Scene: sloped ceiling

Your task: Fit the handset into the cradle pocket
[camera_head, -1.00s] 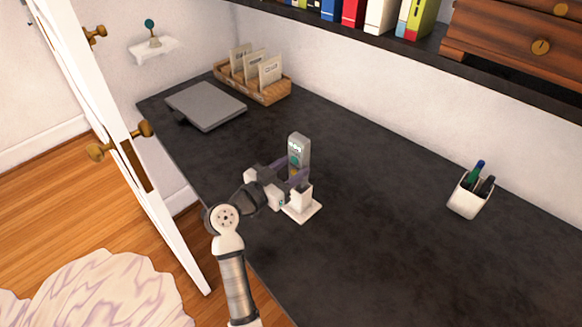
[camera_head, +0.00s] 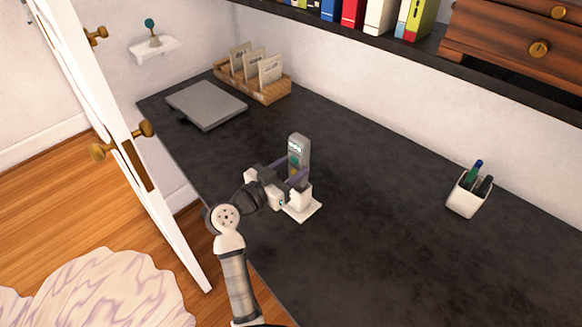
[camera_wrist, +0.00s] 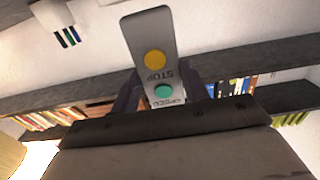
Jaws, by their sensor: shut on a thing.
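The grey handset (camera_head: 299,151) stands roughly upright with its small screen at the top. In the wrist view the handset (camera_wrist: 153,50) shows a yellow button and a green button, and stands between the two fingers. My gripper (camera_head: 295,178) is shut on its lower part. The white cradle (camera_head: 304,211) sits on the dark desk just below and in front of the handset.
A grey closed laptop-like slab (camera_head: 206,105) and a wooden card box (camera_head: 262,88) are at the back left. A white pen cup (camera_head: 468,196) stands at the right. A shelf (camera_head: 420,50) runs above the desk. An open white door (camera_head: 95,110) is at the left. The desk (camera_head: 390,240) is clear around the cradle's right.

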